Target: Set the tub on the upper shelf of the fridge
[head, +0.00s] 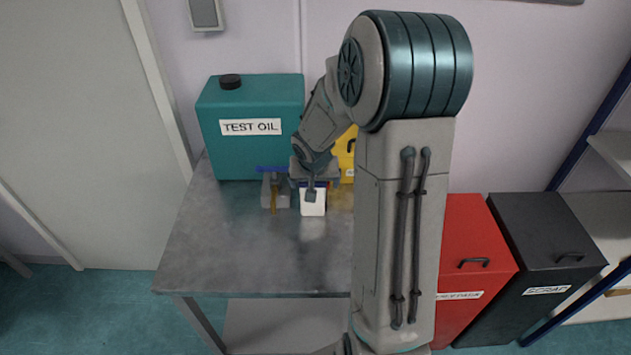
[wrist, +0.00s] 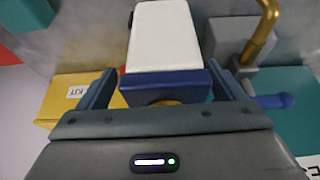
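The tub is a small white box with a blue top (head: 313,205). It stands upright on the grey metal table, below my gripper (head: 312,184). In the wrist view the tub (wrist: 162,35) is centred between my two fingers (wrist: 163,78), one on each side of its blue top. The fingertips are very close to its sides. I cannot tell whether they press on it or leave a thin gap. In the head view one finger overlaps the tub's front. No fridge or upper shelf can be made out in either view.
A teal TEST OIL can (head: 250,145) stands behind on the table (head: 225,250). A grey block with a brass-coloured part (head: 273,190) is close left of the tub. A yellow container (head: 346,150) is behind. Red (head: 475,245) and black SCRAP (head: 545,240) bins stand right. The table's front left is clear.

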